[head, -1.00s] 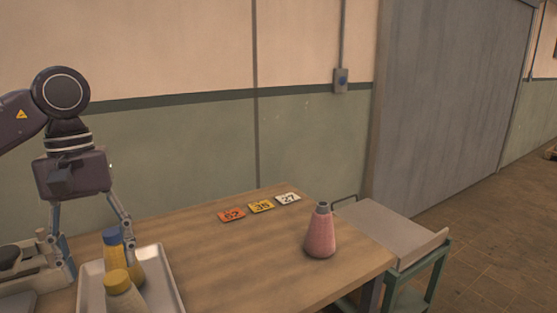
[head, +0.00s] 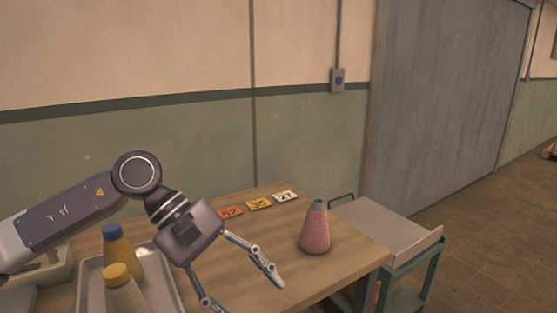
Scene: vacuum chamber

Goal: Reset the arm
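My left arm reaches in from the left in the head view. Its gripper (head: 243,290) is open and empty, with its fingers spread wide and pointing down and to the right. It is over the table, right of the metal tray and left of the pink flask (head: 316,230). One fingertip is partly cut off by the bottom edge of the picture. My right gripper is not in view.
The wooden table (head: 352,262) holds a metal tray (head: 171,262) with a blue-capped yellow bottle (head: 121,258) and a yellow-capped bottle (head: 122,293). Number cards 35 (head: 259,204) and 27 (head: 285,196) lie at the back. A cart (head: 388,233) stands right of the table.

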